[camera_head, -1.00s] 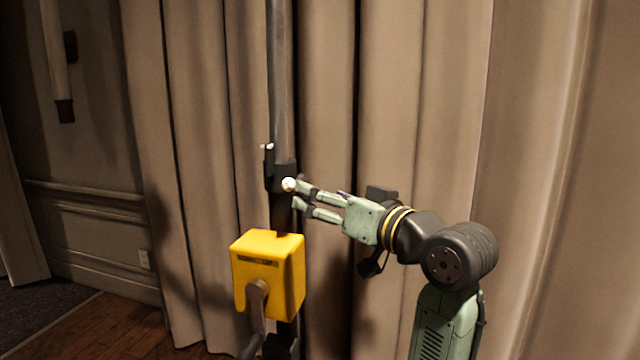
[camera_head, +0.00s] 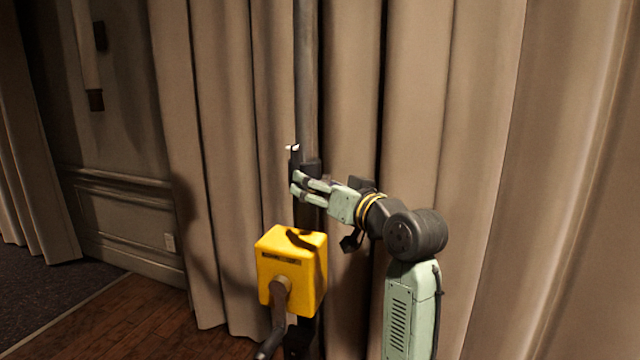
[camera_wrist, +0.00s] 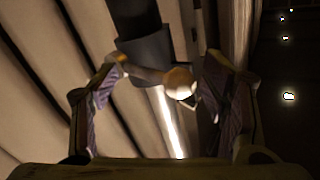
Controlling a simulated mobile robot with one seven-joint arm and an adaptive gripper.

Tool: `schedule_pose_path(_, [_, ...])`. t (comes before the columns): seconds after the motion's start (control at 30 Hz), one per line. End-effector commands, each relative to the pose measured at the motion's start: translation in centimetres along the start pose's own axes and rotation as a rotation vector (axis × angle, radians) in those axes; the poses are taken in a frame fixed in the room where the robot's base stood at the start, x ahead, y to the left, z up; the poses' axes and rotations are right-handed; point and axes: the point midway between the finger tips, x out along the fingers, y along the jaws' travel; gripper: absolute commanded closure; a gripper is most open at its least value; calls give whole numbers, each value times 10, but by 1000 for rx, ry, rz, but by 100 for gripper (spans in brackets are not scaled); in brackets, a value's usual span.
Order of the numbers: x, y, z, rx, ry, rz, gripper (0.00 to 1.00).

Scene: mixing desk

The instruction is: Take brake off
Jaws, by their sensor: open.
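A dark collar (camera_head: 312,168) sits on the upright pole (camera_head: 306,70) above a yellow winch box. A short lever ends in a round pale knob (camera_wrist: 180,83), which shows in the wrist view beside the dark collar (camera_wrist: 146,47). My gripper (camera_head: 297,185) is at the collar, pointing left, with its fingers apart. In the wrist view the knob lies between the two fingers, nearer the right one; I cannot tell whether they touch it. In the head view the knob is hidden by the fingers.
The yellow winch box (camera_head: 292,268) with its crank (camera_head: 279,300) stands below my gripper. Beige curtains (camera_head: 470,120) hang close behind the pole and arm. Wooden floor (camera_head: 130,315) is open at the lower left.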

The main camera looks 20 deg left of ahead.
Motion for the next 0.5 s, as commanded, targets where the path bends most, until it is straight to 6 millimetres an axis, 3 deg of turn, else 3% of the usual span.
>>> schedule_pose_path(0.17, [0,0,0,0,0,0,32])
schedule_pose_path(0.5, [0,0,0,0,0,0,55])
